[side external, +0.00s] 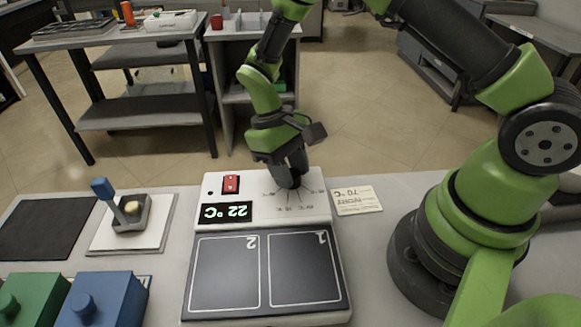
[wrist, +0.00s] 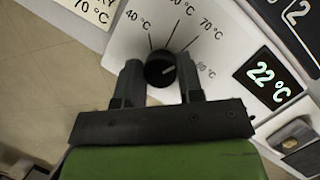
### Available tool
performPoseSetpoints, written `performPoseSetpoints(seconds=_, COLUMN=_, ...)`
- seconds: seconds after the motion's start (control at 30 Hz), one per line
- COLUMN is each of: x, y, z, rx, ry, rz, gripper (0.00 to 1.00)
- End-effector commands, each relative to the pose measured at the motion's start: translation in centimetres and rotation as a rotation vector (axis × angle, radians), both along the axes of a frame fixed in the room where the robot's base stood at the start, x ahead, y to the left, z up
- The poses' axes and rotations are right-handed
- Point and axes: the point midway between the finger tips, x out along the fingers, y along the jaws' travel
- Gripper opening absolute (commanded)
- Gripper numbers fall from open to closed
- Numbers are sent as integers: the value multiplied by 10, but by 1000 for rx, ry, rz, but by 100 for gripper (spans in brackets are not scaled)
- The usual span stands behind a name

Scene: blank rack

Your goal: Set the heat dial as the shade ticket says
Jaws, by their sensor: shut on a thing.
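The black heat dial (wrist: 160,70) sits on the white panel of the hotplate unit (side external: 210,240). My gripper (wrist: 160,85) is shut on the dial, one finger on each side. In the side external view my gripper (side external: 290,181) hides most of the dial. Scale labels 40, 70 and a partly covered 80 °C show around it; another is cut off. I cannot read the dial's pointer clearly. The shade ticket (side external: 356,199) lies right of the unit and reads 70 °C; its corner shows in the wrist view (wrist: 88,10). The display (wrist: 268,77) reads 22 °C.
A red switch (side external: 231,184) sits above the display. The dark plate has areas marked 1 and 2. Green (side external: 33,302) and blue (side external: 100,302) lidded blocks stand front left.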

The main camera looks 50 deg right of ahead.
Motion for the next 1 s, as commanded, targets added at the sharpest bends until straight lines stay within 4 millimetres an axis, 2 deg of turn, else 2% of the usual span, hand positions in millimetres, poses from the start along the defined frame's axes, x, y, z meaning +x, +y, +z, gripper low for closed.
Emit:
performPoseSetpoints(seconds=0.4, x=1, y=0, z=1, rx=0, ry=-4, rz=10, gripper=11)
performPoseSetpoints(seconds=0.43, x=1, y=0, z=1, rx=0, ry=-4, rz=10, gripper=37)
performPoseSetpoints(seconds=0.53, x=1, y=0, z=1, rx=-1, ry=-4, rz=9, gripper=59)
performPoseSetpoints(seconds=0.83, x=1, y=0, z=2, rx=0, ry=-3, rz=9, gripper=59)
performPoseSetpoints(seconds=1.0, x=9, y=0, z=20, rx=1, ry=-7, rz=7, gripper=59)
